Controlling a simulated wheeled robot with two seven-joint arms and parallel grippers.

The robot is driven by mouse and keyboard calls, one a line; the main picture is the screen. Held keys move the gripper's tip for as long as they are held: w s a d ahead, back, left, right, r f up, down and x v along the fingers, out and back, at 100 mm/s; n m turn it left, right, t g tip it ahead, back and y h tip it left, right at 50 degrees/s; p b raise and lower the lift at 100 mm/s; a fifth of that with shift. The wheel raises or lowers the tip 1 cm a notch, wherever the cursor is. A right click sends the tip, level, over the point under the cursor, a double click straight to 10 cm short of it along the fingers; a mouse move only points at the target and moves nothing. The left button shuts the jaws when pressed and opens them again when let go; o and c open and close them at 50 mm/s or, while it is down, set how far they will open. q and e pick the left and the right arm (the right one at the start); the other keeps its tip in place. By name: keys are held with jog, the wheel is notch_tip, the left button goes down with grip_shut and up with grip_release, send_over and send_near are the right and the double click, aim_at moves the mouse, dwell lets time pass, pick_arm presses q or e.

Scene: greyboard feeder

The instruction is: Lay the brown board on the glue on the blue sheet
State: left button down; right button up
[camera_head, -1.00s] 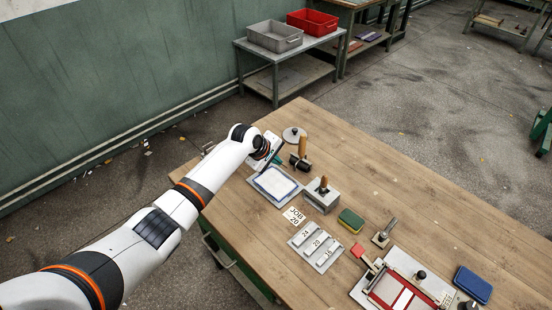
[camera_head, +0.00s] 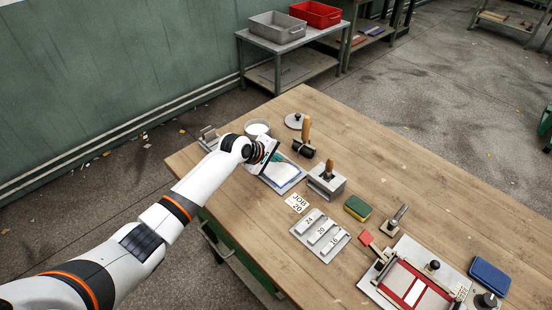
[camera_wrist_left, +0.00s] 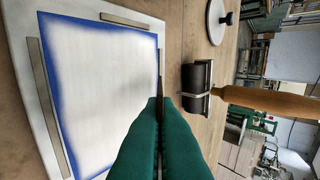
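The blue sheet (camera_wrist_left: 154,48) lies flat on a pale plate (camera_wrist_left: 27,92), with white glue covering all but its blue rim; it also shows in the head view (camera_head: 289,181). My left gripper (camera_wrist_left: 160,103) has green fingers nearly together, over the sheet's right edge in the wrist view. A thin dark edge, seemingly the brown board (camera_wrist_left: 160,85) seen edge-on, stands between the fingertips. Its face is not visible, and whether it touches the sheet cannot be told. In the head view the left gripper (camera_head: 276,159) hides part of the plate. My right gripper is not in view.
A black roller (camera_wrist_left: 196,87) with a wooden handle lies right of the plate, near a round lidded disc (camera_wrist_left: 218,20). A white bowl (camera_head: 257,127) stands behind my wrist. A grey block (camera_head: 326,183) with a handle stands right of the plate.

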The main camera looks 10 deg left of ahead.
aim_at(273, 172)
pick_arm(q)
jog(key=shift+s+a+f+t+h+b, duration=0.1)
jog(key=shift+f+t+h+b, duration=0.1)
jog(key=shift+f+b, duration=0.45)
jog(key=shift+s+f+t+h+b, duration=0.1)
jog(key=shift+f+t+b, duration=0.1)
jog(key=shift+f+b, duration=0.45)
jog(key=t+b, duration=0.1)
jog(key=b, duration=0.1)
jog(key=h+b, duration=0.1)
jog(key=shift+s+a+f+t+b, duration=0.15)
jog(key=shift+s+f+t+b, duration=0.1)
jog(key=shift+t+b, duration=0.15)
jog(key=shift+a+t+h+b, duration=0.1)
jog(key=shift+t+h+b, duration=0.25)
jog(key=shift+b, duration=0.7)
jog(key=c, duration=1.6)
grip_release()
jog(key=shift+s, duration=0.1)
